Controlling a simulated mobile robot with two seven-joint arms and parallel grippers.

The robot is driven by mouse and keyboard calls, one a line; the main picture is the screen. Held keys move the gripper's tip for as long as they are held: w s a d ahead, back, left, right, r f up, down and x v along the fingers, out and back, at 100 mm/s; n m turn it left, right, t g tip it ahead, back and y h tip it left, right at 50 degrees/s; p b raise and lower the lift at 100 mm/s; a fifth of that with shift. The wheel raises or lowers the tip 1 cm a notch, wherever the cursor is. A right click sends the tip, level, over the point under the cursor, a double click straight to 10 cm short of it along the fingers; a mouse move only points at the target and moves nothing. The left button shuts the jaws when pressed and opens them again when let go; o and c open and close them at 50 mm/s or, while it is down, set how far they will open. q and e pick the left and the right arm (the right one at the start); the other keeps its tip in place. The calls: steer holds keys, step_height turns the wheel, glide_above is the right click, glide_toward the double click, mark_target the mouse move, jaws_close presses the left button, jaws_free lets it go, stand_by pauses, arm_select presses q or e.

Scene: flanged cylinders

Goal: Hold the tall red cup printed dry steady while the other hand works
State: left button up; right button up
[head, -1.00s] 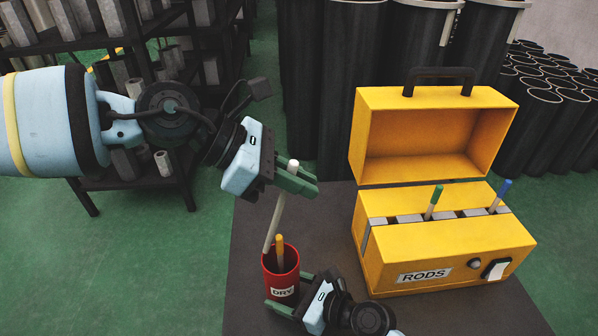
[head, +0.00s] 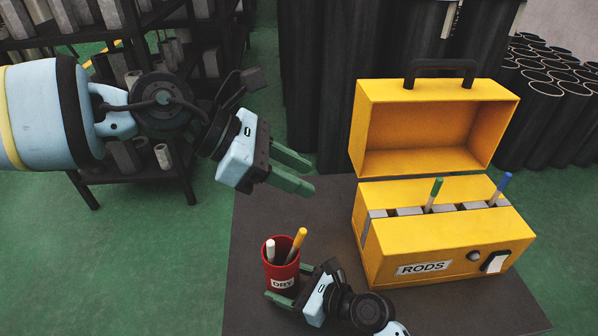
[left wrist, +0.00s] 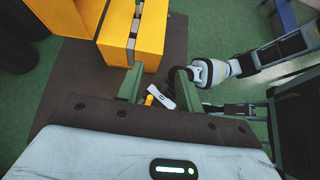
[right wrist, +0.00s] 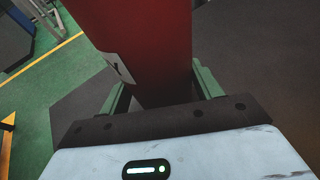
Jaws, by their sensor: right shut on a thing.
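The tall red cup (head: 267,279) labelled DRY stands upright on the dark mat. A white-tipped rod (head: 270,250) leans in its left side and a yellow-tipped rod (head: 297,244) leans to the right. Their lower ends are hidden in the cup. My right gripper (head: 285,284) is shut on the cup low down, from the right. In the right wrist view the red wall (right wrist: 140,40) fills the space between the fingers (right wrist: 162,90). My left gripper (head: 309,177) is open and empty above the cup, slightly right; its fingers also show apart in the left wrist view (left wrist: 159,88).
A yellow RODS case (head: 445,248) with its lid open stands right of the cup. It holds a green-tipped rod (head: 434,194) and a blue-tipped rod (head: 501,189). A dark shelf (head: 125,150) and black tubes (head: 330,90) stand behind. The dark mat (head: 250,215) is bare behind the cup.

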arm_select(q)
steer(key=v, duration=1.1)
steer(key=shift+r, duration=0.1)
arm_select(e)
steer(key=o, duration=0.8)
steer(key=shift+o, duration=0.2)
steer(key=shift+d, duration=0.1)
steer(key=v, duration=1.2)
steer(key=shift+s, duration=0.1)
